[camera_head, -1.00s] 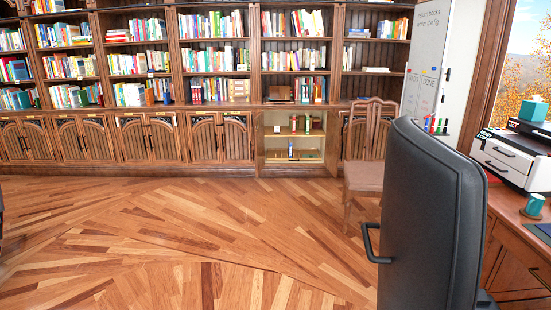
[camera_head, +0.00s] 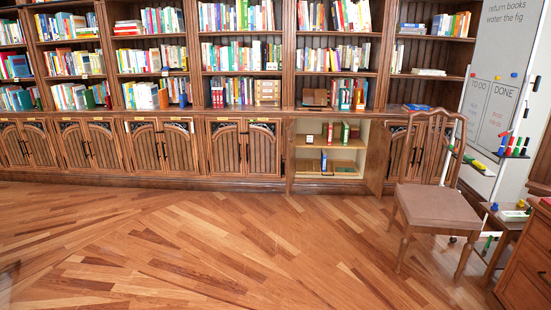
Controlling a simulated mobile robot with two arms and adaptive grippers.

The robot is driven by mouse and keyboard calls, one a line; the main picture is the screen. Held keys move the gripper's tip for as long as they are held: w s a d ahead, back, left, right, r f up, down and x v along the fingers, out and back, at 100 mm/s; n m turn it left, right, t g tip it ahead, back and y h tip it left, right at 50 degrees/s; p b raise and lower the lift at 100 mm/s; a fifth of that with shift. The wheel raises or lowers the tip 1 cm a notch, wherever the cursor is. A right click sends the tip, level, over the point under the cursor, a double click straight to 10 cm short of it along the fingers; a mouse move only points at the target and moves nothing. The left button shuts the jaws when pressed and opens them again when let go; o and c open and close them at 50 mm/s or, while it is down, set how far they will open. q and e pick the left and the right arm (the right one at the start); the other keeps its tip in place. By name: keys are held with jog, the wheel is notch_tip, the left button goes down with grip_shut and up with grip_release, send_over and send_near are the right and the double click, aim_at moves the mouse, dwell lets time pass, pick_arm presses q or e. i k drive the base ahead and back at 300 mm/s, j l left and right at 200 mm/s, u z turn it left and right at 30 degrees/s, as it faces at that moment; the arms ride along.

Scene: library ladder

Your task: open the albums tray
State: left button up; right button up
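No tray that I can tell is the albums tray shows clearly. A lower cabinet (camera_head: 291,155) in the bookcase stands open, with its door (camera_head: 377,158) swung out to the right. Inside are two pale wooden levels, an upper one (camera_head: 345,144) and a lower one (camera_head: 308,165). Several books (camera_head: 345,131) stand on the upper level, and a small blue book (camera_head: 323,161) and other small items are on the lower one. Neither of my grippers is in view.
A wooden chair (camera_head: 435,195) stands right of the open cabinet, near its door. A whiteboard (camera_head: 500,90) and a small side table (camera_head: 508,225) with markers are farther right. A wooden desk (camera_head: 525,260) fills the lower right corner. The floor (camera_head: 200,245) ahead is clear.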

aim_at(304, 166)
jog(key=i+z, duration=0.25)
jog(key=i, duration=1.85)
